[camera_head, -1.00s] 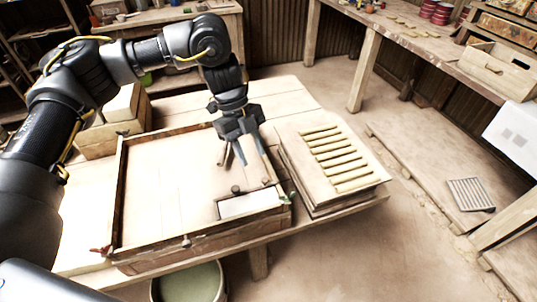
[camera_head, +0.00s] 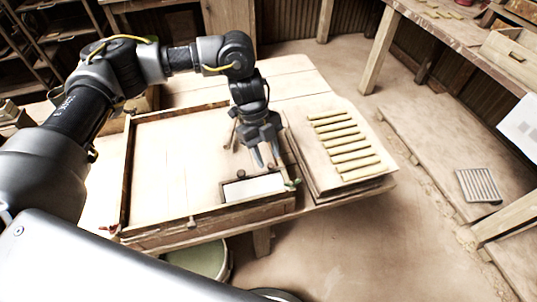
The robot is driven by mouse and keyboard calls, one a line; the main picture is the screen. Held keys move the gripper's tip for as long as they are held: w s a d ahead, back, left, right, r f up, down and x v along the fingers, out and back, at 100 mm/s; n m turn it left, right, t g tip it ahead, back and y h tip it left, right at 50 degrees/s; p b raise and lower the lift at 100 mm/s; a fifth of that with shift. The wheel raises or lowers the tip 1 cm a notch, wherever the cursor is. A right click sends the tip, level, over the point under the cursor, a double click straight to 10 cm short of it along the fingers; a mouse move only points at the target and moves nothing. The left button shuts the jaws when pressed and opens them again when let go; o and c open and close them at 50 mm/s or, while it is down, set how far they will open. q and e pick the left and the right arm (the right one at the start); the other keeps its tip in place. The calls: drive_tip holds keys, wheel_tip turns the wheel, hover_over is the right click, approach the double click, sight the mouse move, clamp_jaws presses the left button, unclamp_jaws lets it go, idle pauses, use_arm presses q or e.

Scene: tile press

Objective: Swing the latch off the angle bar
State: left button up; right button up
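The wooden press frame (camera_head: 212,217) lies on the table, with a pale tile (camera_head: 253,188) inside a dark-edged corner at its front right. The dark edging (camera_head: 222,190) beside the tile looks like the angle bar. A small knob (camera_head: 241,174) stands at the tile's back left. A small green-and-red piece (camera_head: 292,183) at the right front corner may be the latch; it is too small to tell. My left gripper (camera_head: 266,163) points down just behind the tile, fingers slightly apart with nothing visible between them. Contact cannot be told. My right gripper is out of view.
A board with several yellow strips (camera_head: 345,146) lies just right of the frame. A small upright rod (camera_head: 231,131) stands left of my gripper. A green bucket (camera_head: 205,261) is below the table's front edge. The frame's left interior is clear.

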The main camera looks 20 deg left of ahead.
use_arm(q)
drive_tip(key=shift+s+d+f, duration=0.2)
drive_tip(key=shift+d+f, duration=0.05)
drive_tip(key=shift+f, duration=0.5)
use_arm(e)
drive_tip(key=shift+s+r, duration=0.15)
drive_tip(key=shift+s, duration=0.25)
use_arm(q)
drive_tip(key=shift+c, duration=0.5)
clamp_jaws()
